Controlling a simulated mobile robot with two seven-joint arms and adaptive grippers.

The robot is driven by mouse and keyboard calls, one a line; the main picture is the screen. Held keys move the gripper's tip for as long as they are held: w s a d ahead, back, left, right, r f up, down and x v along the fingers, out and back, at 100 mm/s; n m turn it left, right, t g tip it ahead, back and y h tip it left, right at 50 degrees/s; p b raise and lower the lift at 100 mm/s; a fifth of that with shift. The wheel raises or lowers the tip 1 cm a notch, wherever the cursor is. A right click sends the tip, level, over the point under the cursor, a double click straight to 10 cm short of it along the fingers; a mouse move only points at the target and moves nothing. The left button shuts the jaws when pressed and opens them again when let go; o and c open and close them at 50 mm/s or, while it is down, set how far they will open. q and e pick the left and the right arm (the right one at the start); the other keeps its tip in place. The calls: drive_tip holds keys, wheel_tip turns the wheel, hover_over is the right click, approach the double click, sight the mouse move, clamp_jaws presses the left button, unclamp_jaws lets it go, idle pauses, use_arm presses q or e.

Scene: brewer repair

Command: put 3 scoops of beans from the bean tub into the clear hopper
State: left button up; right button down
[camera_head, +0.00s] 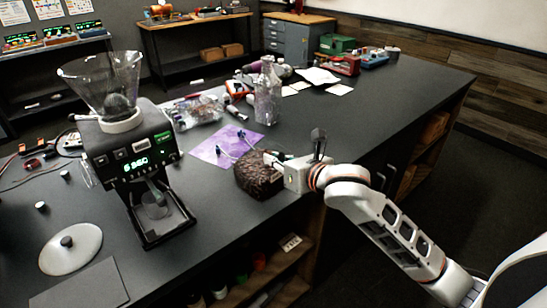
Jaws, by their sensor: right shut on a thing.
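The clear hopper (88,88) is a wide see-through funnel on top of the black grinder (130,150) at the left. A dark rounded shape shows inside its lower part. The bean tub (262,186) is a dark brown, bean-textured mass near the table's front edge, right of the grinder. My right gripper (273,160) comes in from the right, low over the tub's right side. It is shut on what seems to be the scoop, mostly hidden by the fingers and the tub. My left gripper is not in view.
A purple mat (222,147) lies behind the tub, with a clear bottle (268,92) beyond it. A round metal lid (70,250) lies front left. A dark upright thing (318,136) shows by my right wrist. The table's right part is mostly free.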

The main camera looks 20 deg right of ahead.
drive_tip(key=shift+s+d+r+t, duration=0.1)
drive_tip(key=shift+s+r+t, duration=0.15)
drive_tip(key=shift+r, duration=0.4)
drive_tip(key=shift+s+d+r+t, duration=0.15)
drive_tip(key=shift+r+t, duration=0.2)
drive_tip(key=shift+r, duration=0.3)
drive_tip(key=shift+s+r+y+b, duration=0.3)
drive_tip(key=shift+r+b, duration=0.2)
drive_tip(key=shift+r, duration=0.25)
drive_tip(key=shift+r+t, duration=0.3)
drive_tip(key=shift+s+d+r+p, duration=0.15)
drive_tip(key=shift+r+p, duration=0.2)
drive_tip(key=shift+r, duration=0.25)
drive_tip(key=shift+s+r+p, duration=0.15)
drive_tip(key=shift+r+p, duration=0.15)
drive_tip(key=shift+r, duration=0.45)
drive_tip(key=shift+s+r, duration=0.1)
drive_tip(key=shift+r, duration=0.15)
drive_tip(key=shift+s+d+r+t, duration=0.1)
drive_tip(key=shift+r+t, duration=0.2)
drive_tip(key=shift+r, duration=0.15)
drive_tip(key=shift+s+r, duration=0.2)
drive_tip(key=shift+r, duration=0.5)
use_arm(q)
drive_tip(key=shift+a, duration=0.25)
use_arm(e)
drive_tip(key=shift+s+r, duration=0.1)
drive_tip(key=shift+r, duration=0.35)
